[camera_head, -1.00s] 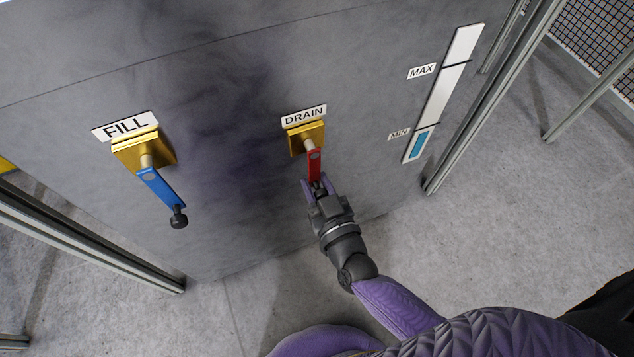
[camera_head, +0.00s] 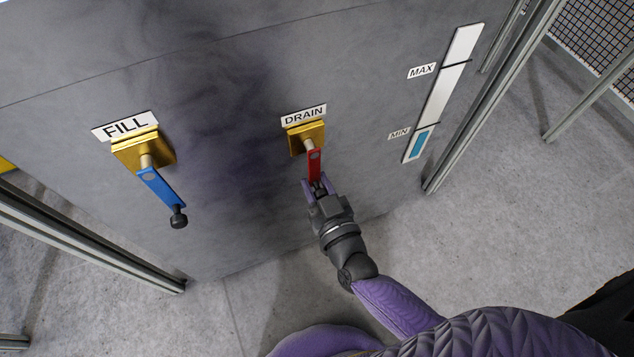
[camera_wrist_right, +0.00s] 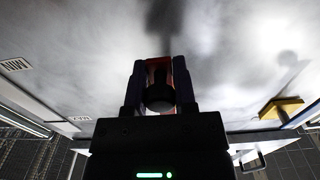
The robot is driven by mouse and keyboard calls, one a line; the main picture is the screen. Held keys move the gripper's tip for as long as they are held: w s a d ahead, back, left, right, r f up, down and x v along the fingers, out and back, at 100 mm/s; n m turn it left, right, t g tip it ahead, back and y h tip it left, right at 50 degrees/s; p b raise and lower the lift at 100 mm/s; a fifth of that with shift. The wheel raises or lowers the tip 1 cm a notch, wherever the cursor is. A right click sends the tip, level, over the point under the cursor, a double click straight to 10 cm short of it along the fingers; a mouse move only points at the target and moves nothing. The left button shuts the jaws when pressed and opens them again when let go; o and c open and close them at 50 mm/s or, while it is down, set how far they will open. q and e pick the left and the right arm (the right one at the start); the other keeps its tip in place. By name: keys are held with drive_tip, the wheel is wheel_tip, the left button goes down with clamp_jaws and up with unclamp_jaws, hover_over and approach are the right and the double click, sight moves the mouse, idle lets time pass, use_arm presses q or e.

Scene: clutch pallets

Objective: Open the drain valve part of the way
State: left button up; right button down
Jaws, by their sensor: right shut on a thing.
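The drain valve's red handle (camera_head: 314,164) hangs almost straight down from its brass block (camera_head: 306,138), below the DRAIN label (camera_head: 304,115) on the grey panel. My right gripper (camera_head: 319,187) is shut on the lower end of the red handle. In the right wrist view, the gripper's fingers (camera_wrist_right: 160,95) stand on both sides of a round dark knob (camera_wrist_right: 159,96) on the handle. The level gauge (camera_head: 443,95) on the panel shows a short blue column near its MIN mark. My left gripper is not in view.
The fill valve's blue handle (camera_head: 160,188), with a black knob, hangs down and slightly right from its brass block (camera_head: 143,150), left of the drain valve. Metal frame posts (camera_head: 490,105) stand at the panel's right. The panel between the two valves is clear.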

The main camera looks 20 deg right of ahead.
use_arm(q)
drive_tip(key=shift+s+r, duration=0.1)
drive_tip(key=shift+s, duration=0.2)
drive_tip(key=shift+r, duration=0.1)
use_arm(e)
drive_tip(key=d+n+p, duration=0.1)
drive_tip(key=n, duration=0.1)
drive_tip(key=d+r+n+p, duration=0.1)
drive_tip(key=d+n+p, duration=0.1)
drive_tip(key=shift+w+d, duration=0.1)
drive_tip(key=shift+d, duration=0.05)
drive_tip(key=shift+d+r+n+p, duration=0.15)
drive_tip(key=shift+d+n+p, duration=0.35)
drive_tip(key=shift+n, duration=0.4)
drive_tip(key=shift+d+r+n+p, duration=0.2)
drive_tip(key=shift+d+n+p, duration=0.15)
drive_tip(key=shift+n, duration=0.25)
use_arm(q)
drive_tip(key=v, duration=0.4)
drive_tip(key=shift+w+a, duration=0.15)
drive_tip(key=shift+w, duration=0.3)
use_arm(e)
drive_tip(key=shift+d, duration=0.15)
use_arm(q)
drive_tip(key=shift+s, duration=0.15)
use_arm(e)
drive_tip(key=shift+n, duration=0.3)
